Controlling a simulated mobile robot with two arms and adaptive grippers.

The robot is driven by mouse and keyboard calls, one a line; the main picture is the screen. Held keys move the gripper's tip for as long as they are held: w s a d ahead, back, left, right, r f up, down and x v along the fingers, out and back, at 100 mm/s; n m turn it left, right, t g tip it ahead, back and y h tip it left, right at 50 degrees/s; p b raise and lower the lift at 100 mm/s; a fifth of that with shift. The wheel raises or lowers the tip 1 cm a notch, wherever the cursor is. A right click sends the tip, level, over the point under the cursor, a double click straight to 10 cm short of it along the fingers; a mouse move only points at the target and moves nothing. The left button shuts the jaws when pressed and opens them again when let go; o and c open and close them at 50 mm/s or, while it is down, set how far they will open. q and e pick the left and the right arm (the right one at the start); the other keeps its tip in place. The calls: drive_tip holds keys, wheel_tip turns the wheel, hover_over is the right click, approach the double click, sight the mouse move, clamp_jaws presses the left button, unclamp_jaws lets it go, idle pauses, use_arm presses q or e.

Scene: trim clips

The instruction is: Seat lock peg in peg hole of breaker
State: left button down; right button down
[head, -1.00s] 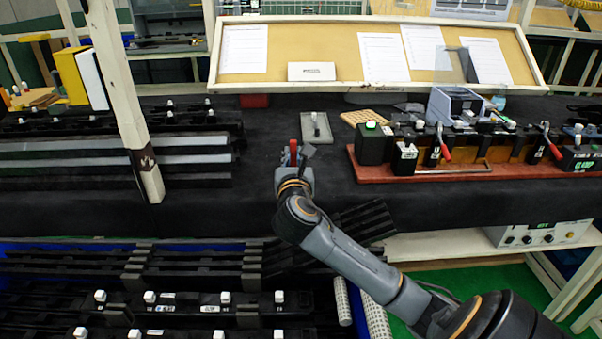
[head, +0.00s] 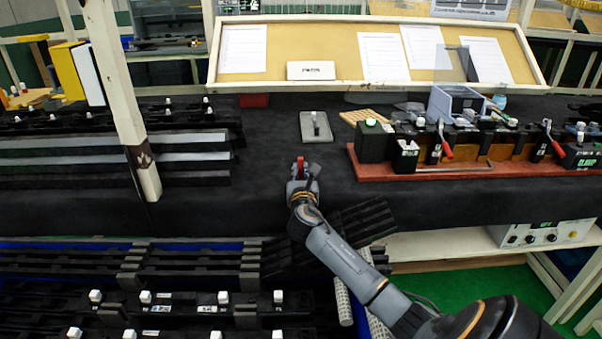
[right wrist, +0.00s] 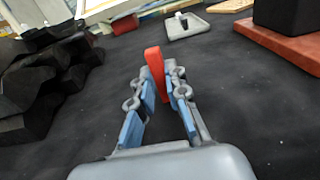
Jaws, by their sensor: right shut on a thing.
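My right gripper (head: 303,168) is over the black bench, left of the red board, shut on a red piece (head: 299,165) that I take to be the lock peg. In the right wrist view the red piece (right wrist: 155,70) stands up between the fingertips (right wrist: 160,82), slightly tilted. Black breaker units (head: 432,150) with red levers stand in a row on the red board (head: 420,172) at the right, apart from the gripper. I cannot make out the peg hole or tell which unit is the breaker. My left gripper is not in view.
A grey plate (head: 307,127) with a small upright part lies beyond the gripper; it also shows in the right wrist view (right wrist: 200,24). Black rails (head: 170,150) and a pale post (head: 125,110) are at left. The bench between plate and red board is mostly clear.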

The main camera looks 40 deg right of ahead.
drive_tip(key=shift+f, duration=0.15)
drive_tip(key=c, duration=1.3)
unclamp_jaws()
drive_tip(key=shift+c, duration=0.2)
